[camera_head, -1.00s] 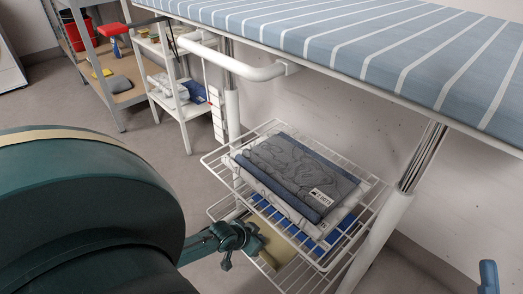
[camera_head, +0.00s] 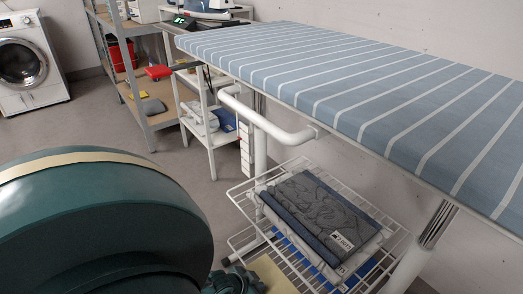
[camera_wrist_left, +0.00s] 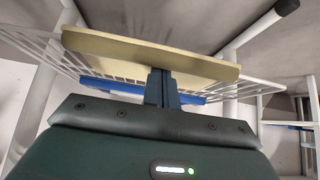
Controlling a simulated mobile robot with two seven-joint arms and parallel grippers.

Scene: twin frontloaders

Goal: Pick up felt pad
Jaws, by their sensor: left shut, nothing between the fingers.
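A flat beige pad, which looks like the felt pad, shows on the lower wire shelf in the head view (camera_head: 272,274), cut off by the bottom edge. In the left wrist view the pad (camera_wrist_left: 150,52) spans the top middle as a wide slab. My left gripper (camera_wrist_left: 161,76) is shut and empty, its dark blue fingers reaching to the pad's near edge; I cannot tell whether they touch it. In the head view only a dark part of my left gripper's end shows at the bottom edge, left of the pad. My right gripper is not in view.
Folded grey cloths (camera_head: 318,215) lie on the upper wire shelf (camera_head: 242,187), above the pad. A blue item (camera_head: 300,262) lies beneath. The striped ironing table (camera_head: 350,85) overhangs from above.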

